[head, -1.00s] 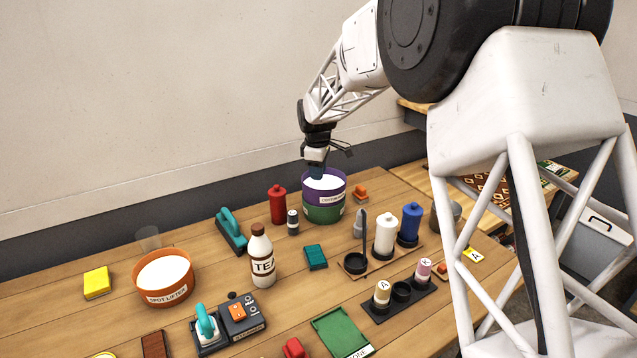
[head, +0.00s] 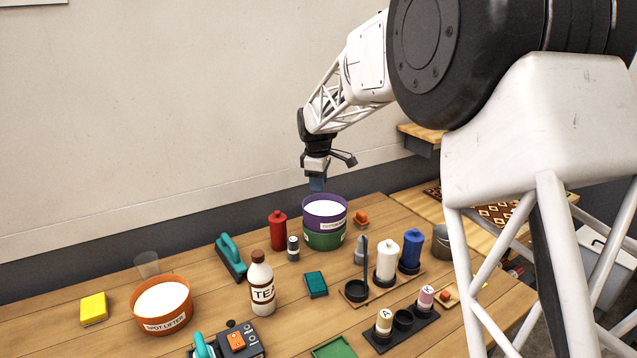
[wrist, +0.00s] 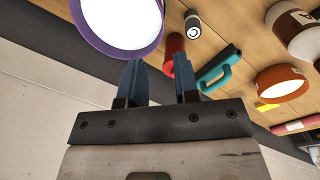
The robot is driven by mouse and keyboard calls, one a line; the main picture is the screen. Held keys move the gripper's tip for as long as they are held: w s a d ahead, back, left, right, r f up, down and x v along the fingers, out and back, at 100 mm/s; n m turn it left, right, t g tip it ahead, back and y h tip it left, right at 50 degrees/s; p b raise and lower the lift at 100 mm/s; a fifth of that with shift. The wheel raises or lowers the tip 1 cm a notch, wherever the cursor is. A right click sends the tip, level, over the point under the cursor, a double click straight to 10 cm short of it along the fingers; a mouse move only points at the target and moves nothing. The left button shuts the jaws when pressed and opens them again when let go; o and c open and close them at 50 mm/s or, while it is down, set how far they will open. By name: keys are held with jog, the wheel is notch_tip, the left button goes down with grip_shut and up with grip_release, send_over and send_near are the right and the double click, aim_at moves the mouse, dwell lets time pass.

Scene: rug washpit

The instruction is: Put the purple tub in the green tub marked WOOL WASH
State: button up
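The purple tub (head: 325,212), filled with white and bearing a label, sits in the top of the green tub (head: 325,240) at the back of the table. The green tub's label is mostly hidden and cannot be read. My gripper (head: 317,184) is above the purple tub, apart from it. In the wrist view the purple tub (wrist: 156,40) lies beyond my gripper (wrist: 160,75), whose two blue fingers are spread with nothing between them.
A red bottle (head: 278,230) and a small dark jar (head: 293,249) stand left of the tubs. A small orange block (head: 361,218) lies to the right. White (head: 387,262) and blue (head: 411,251) bottles stand nearer front right. An orange tub (head: 162,305) is far left.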

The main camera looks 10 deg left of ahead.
jog(key=shift+d, duration=0.1)
dwell(0.3)
jog(key=s+d+r+m, duration=0.45)
jog(key=s+d, duration=0.55)
jog(key=d, duration=0.3)
jog(key=s+d+r+m, duration=0.45)
jog(key=s+d, duration=0.55)
jog(key=d, duration=0.3)
jog(key=s+d+f+m, duration=0.2)
jog(key=s+d, duration=0.3)
jog(key=s, duration=0.5)
jog(key=s+d+f+m+t, duration=0.1)
jog(key=s+d+m, duration=0.3)
jog(key=s, duration=0.6)
jog(key=s+d+f+m, duration=0.3)
jog(key=s+d, duration=0.3)
jog(key=s, duration=0.4)
jog(key=shift+s+t, duration=0.2)
jog(key=shift+t, duration=0.1)
